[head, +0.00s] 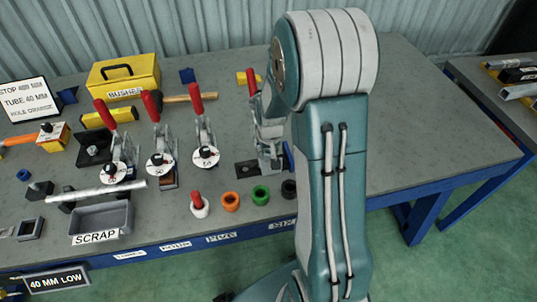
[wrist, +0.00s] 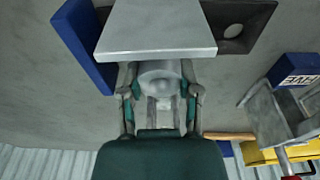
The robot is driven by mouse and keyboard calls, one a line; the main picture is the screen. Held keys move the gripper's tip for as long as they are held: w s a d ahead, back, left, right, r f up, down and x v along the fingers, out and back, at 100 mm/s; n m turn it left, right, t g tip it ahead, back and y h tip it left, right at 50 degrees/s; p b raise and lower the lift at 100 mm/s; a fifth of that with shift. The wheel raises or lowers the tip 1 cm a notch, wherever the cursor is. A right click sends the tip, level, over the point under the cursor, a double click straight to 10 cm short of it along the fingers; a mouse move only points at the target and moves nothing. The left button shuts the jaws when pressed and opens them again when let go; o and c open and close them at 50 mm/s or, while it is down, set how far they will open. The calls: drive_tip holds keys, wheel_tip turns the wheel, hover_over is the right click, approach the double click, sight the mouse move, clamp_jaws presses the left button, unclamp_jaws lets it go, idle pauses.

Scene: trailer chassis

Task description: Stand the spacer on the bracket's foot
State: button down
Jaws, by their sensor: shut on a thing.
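My gripper (wrist: 160,105) points down beside the bracket, its two fingers closed on the sides of a grey round spacer (wrist: 160,70). The spacer's far part is hidden behind a pale grey flat plate (wrist: 155,32), which seems to be part of the bracket. A dark foot plate with a round hole (wrist: 238,25) shows to the right of it; the head view also shows this dark foot (head: 246,169) on the bench. In the head view my gripper (head: 270,140) is partly covered by my arm, and the spacer cannot be made out. Whether the spacer touches the foot cannot be told.
A blue upright piece (wrist: 85,45) stands close left of my gripper in the wrist view. Toggle clamps with red handles (head: 205,135) stand left of the bracket in the head view. Green (head: 261,194) and orange (head: 231,201) rings lie near the front edge. The bench's right part is clear.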

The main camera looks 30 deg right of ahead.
drive_tip(key=shift+f, duration=0.75)
drive_tip(key=shift+f, duration=0.15)
drive_tip(key=shift+c, duration=1.5)
unclamp_jaws()
drive_tip(key=shift+f, duration=0.1)
